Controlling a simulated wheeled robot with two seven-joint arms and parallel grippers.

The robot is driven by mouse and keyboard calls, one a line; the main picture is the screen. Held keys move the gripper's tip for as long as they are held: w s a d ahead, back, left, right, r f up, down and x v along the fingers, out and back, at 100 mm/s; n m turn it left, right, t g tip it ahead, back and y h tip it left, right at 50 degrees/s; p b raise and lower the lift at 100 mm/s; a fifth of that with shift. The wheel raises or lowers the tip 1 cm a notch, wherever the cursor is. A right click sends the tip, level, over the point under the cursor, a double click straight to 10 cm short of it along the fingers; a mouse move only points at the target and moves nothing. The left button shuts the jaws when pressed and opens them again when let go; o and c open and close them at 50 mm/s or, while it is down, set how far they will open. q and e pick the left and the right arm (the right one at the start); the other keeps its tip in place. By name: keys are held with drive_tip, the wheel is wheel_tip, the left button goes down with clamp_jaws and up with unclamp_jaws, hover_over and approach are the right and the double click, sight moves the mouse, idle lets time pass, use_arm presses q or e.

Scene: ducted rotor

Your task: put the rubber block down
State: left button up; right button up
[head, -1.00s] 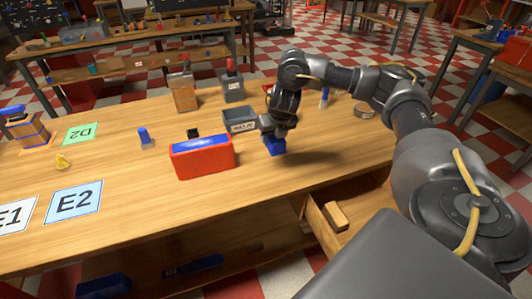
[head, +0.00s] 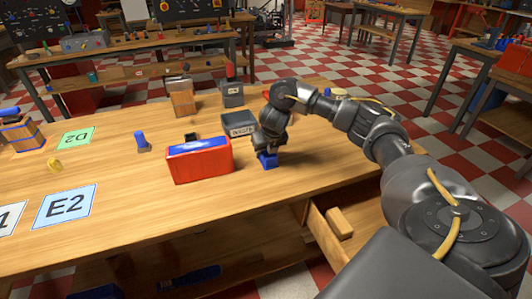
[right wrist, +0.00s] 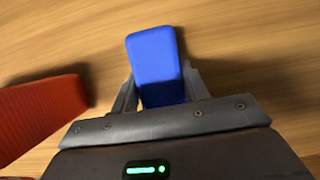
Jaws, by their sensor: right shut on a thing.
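The blue rubber block (head: 268,162) is between the fingers of my right gripper (head: 266,152), just above or on the wooden table, right of the red box. I cannot tell whether its underside touches the wood. In the right wrist view the block (right wrist: 154,55) stands out beyond the fingers, which press on both its sides. My right gripper (right wrist: 158,92) is shut on it. My left gripper is not in view.
A red box with a blue top (head: 200,163) stands close left of the block. A grey labelled bin (head: 238,124) is just behind. An open drawer (head: 345,225) holding a wooden block is at the front. Bare tabletop (head: 330,150) lies to the right.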

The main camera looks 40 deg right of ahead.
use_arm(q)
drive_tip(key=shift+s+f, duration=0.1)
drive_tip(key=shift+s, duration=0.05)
use_arm(e)
drive_tip(key=o, duration=0.9)
drive_tip(key=shift+f, duration=0.15)
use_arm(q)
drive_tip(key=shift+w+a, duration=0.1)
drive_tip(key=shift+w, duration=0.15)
use_arm(e)
drive_tip(key=shift+r, duration=0.35)
drive_tip(key=p+v, duration=0.3)
drive_tip(key=v, duration=0.1)
drive_tip(key=shift+r, duration=0.4)
drive_tip(key=p+v, duration=0.2)
drive_tip(key=v, duration=0.3)
drive_tip(key=shift+s+a+r, duration=0.1)
drive_tip(key=shift+s+r, duration=0.2)
drive_tip(key=shift+r, duration=0.05)
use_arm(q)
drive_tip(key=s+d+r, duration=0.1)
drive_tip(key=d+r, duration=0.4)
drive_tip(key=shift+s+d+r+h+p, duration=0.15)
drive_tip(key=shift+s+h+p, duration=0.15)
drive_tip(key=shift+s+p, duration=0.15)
use_arm(e)
drive_tip(key=shift+s+a+r, duration=0.1)
drive_tip(key=shift+s+r, duration=0.2)
drive_tip(key=shift+r, duration=0.2)
